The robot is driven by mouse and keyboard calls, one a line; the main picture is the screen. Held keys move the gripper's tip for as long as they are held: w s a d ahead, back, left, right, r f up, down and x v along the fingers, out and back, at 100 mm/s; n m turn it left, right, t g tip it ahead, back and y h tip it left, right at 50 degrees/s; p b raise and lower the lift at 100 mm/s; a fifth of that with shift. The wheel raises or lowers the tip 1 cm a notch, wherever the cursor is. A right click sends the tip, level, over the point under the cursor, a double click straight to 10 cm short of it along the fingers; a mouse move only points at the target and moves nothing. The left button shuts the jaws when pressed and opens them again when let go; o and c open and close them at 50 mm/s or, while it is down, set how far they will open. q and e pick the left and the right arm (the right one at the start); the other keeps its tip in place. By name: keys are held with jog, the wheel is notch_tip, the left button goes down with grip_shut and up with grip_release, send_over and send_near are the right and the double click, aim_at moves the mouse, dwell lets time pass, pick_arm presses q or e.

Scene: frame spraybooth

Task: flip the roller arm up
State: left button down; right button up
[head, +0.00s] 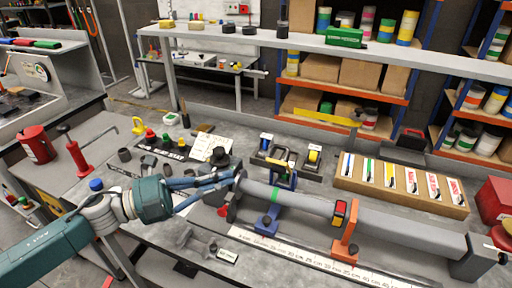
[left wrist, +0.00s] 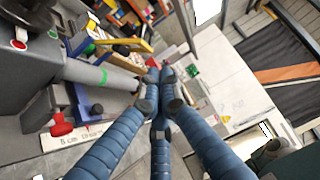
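A long grey round bar (head: 310,204) lies along the bench, with a blue clamp (head: 268,221) and an orange clamp (head: 345,243) at it. It is the most arm-like part here, but I cannot tell for sure that it is the roller arm. It also shows in the left wrist view (left wrist: 90,75). My left gripper (head: 236,177) is at the bar's left end, by a dark disc (head: 234,199). In the left wrist view my left gripper's fingertips (left wrist: 160,92) are drawn together, with nothing visible between them, beside the bar's end. My right gripper is not in view.
A ruler strip (head: 300,262) runs along the bench's front. A wooden box of coloured cards (head: 400,191) stands behind the bar. A red-handled tool (head: 76,157) and a red can (head: 38,145) stand at left. Shelves with cans and cartons are behind.

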aim_at(270, 157)
pick_arm(q)
jog(key=p+x, duration=0.2)
jog(key=x, duration=0.2)
jog(key=w+p+x, duration=0.1)
jog(key=p+x, duration=0.1)
jog(key=x, duration=0.2)
jog(key=r+p+x, duration=0.1)
jog(key=p+x, duration=0.1)
jog(key=x, duration=0.2)
jog(key=shift+w+a, duration=0.1)
jog(key=shift+w, duration=0.25)
jog(key=w, duration=0.2)
jog(key=w+d+r, duration=0.1)
jog(key=shift+r+b, duration=0.1)
jog(key=shift+b, duration=0.25)
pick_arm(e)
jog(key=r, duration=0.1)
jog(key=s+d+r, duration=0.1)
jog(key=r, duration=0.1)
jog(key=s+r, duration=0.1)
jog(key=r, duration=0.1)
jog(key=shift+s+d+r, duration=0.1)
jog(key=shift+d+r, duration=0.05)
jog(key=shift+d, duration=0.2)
pick_arm(q)
jog(key=shift+a, duration=0.15)
